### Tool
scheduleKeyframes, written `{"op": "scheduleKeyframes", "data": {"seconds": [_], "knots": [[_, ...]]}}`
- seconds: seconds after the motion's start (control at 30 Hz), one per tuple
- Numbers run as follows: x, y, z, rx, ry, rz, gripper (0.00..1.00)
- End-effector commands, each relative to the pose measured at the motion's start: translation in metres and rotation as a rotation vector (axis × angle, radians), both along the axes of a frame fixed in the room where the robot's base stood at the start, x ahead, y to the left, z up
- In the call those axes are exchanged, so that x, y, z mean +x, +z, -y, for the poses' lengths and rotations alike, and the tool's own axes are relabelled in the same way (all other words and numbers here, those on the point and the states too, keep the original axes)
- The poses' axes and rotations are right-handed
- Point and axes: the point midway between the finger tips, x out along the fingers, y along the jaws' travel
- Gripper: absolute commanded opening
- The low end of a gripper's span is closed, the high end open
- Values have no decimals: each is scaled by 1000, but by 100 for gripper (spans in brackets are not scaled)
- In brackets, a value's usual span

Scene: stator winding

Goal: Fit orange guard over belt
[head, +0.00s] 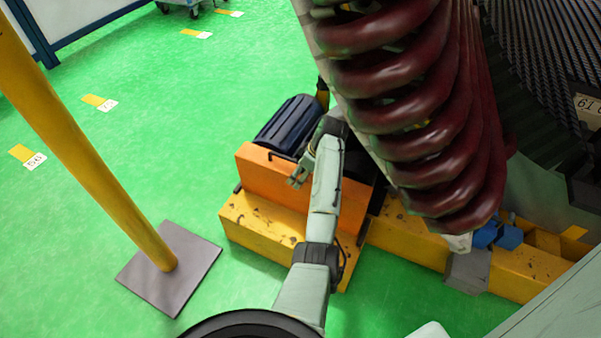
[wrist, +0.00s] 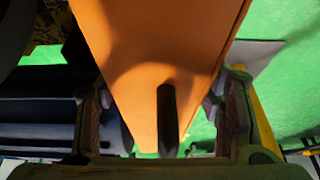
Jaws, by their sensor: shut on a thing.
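The orange guard (head: 265,180) is a long box-like cover. In the head view it sits over or on the yellow base, in front of the dark blue motor. A black handle (wrist: 167,120) stands out from its face in the wrist view, where the orange face (wrist: 150,45) fills the middle. My gripper (wrist: 160,101) has one finger on each side of the guard's handle area and is shut on the guard; the exact contact is not clear. I cannot make out the belt.
The ribbed blue motor (head: 288,122) lies just behind the guard. The yellow base frame (head: 260,225) runs below it. Large dark red coils (head: 410,110) hang close at the right. A yellow post (head: 95,150) on a grey plate (head: 200,255) stands left. Green floor is open at the left.

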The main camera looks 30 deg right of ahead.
Motion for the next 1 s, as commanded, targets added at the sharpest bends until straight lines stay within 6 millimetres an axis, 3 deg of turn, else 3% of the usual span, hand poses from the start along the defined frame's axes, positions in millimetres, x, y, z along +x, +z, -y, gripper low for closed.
{"op": "scheduleKeyframes", "data": {"seconds": [0.6, 0.63, 1.0], "knots": [[1, -6, 1, -1, 0, 4, 16], [1, -6, 1, -1, -1, 5, 63], [0, -7, 0, 0, 0, 1, 84]]}}
